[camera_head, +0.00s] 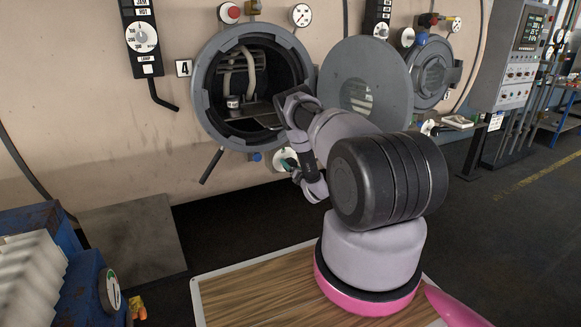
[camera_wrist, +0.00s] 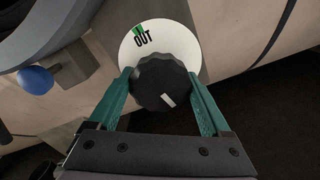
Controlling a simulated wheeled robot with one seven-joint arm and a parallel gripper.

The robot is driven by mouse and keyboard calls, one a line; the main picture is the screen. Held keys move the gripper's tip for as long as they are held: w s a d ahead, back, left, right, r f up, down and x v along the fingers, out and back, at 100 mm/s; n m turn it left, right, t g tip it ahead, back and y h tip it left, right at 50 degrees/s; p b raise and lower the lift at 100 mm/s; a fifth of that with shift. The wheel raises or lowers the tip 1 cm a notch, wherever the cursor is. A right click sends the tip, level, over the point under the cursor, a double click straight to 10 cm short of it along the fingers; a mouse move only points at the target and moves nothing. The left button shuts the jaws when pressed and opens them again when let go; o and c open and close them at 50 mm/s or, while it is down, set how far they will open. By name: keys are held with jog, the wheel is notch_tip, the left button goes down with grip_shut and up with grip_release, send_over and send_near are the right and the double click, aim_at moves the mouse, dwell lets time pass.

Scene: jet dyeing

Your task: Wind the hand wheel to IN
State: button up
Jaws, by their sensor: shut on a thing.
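The hand wheel (camera_wrist: 158,80) is a dark, ridged round knob in front of a white dial plate (camera_wrist: 185,43) in the wrist view. The plate shows the word OUT beside a green mark near its top. A white line on the knob's face points to the lower right, away from OUT; no IN label is visible. My gripper (camera_wrist: 161,77) has its teal fingers on both sides of the knob and is shut on it. In the head view the white-and-green dial (camera_head: 285,159) shows below the open round port, with my arm covering part of it.
The open port (camera_head: 212,95) of vessel 4 is above, its round door (camera_head: 375,85) swung to the right. A black lever (camera_head: 211,166) and a blue ball knob (camera_wrist: 36,79) are left of the wheel.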

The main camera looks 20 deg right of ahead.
jog(key=o, duration=1.2)
jog(key=shift+f, duration=0.1)
jog(key=shift+s, duration=0.1)
jog(key=s, duration=1)
jog(key=shift+s+d, duration=0.2)
jog(key=shift+s, duration=0.15)
